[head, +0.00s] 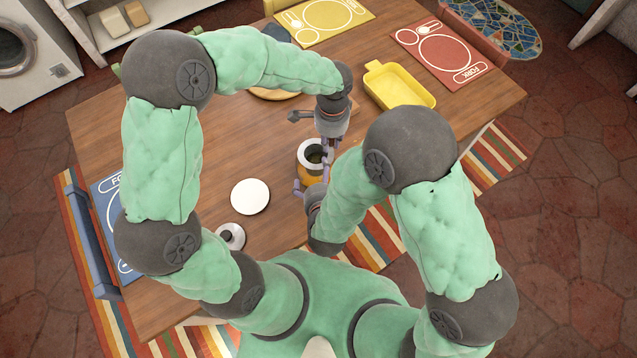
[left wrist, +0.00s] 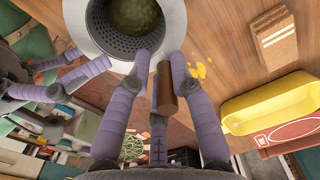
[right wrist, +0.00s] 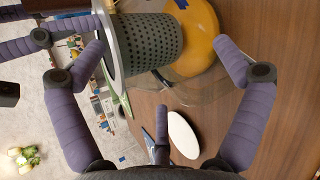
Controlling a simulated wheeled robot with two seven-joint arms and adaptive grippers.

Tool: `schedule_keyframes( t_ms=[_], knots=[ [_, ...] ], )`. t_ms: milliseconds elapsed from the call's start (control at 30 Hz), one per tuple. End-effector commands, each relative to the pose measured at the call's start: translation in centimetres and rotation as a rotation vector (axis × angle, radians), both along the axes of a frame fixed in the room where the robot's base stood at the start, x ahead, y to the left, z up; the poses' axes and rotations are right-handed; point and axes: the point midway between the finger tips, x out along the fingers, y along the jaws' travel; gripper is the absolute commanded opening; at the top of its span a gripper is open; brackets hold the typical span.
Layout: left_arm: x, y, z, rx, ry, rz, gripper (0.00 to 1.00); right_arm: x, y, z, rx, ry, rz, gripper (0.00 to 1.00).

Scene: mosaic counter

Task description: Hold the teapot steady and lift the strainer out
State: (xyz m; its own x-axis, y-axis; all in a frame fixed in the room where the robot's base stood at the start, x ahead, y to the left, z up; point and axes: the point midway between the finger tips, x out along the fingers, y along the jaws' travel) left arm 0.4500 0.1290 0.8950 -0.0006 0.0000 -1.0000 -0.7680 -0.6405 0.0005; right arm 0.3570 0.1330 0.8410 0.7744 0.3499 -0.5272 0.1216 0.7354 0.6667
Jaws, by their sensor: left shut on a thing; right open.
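The teapot (head: 306,180) has clear walls with orange tea low inside. The strainer is a dark perforated basket with a pale wide rim (head: 313,150), its holes showing in the right wrist view (right wrist: 152,45). Green leaves fill it in the left wrist view (left wrist: 135,15). Its lower end overlaps the tea in the right wrist view; I cannot tell how far it is raised. My left gripper (head: 327,150) is shut on the strainer's brown handle (left wrist: 165,90). My right gripper (head: 312,192) is open, its fingers spread beside the teapot; whether they touch is unclear.
A white disc (head: 250,196) and a pale round lid (head: 230,236) with a dark knob lie left of the teapot. A yellow tray (head: 398,87) and a wooden board (head: 275,94) stand farther back. Yellow, red and blue placemats lie near table edges. Wood around the disc is clear.

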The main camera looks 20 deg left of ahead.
Motion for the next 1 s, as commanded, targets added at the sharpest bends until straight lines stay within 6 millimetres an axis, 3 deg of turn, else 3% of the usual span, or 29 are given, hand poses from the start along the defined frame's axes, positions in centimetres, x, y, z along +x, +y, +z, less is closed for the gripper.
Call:
schedule_keyframes(
  t_ms=[300,367,600,633,667,733,767,1000],
  knots=[
    [0.04,0.00,0.05,0.000,-0.001,0.000,0.00,0.19,0.09,-0.14,-0.001,0.000,0.001,0.99],
    [0.04,0.00,0.05,0.000,-0.001,0.000,0.00,0.18,0.08,-0.14,-0.001,0.000,0.001,0.85],
    [0.06,0.00,0.06,-0.001,-0.002,0.000,0.00,0.07,-0.04,-0.32,-0.004,0.005,0.000,0.17],
    [0.06,0.00,0.06,0.000,-0.001,0.001,0.00,0.05,-0.07,-0.36,-0.005,0.006,0.001,0.16],
    [0.07,0.01,0.07,-0.001,-0.002,0.001,0.00,0.02,-0.09,-0.39,-0.005,0.006,0.000,0.75],
    [0.08,0.03,0.07,0.001,-0.002,0.001,0.00,-0.01,-0.16,-0.47,-0.007,0.008,0.000,0.95],
    [0.09,0.03,0.07,0.001,-0.002,0.000,0.00,-0.01,-0.17,-0.47,-0.007,0.009,-0.001,1.00],
    [0.06,0.02,0.05,0.000,-0.001,0.000,0.00,0.09,-0.03,-0.29,-0.004,0.004,-0.001,1.00]
  ],
)
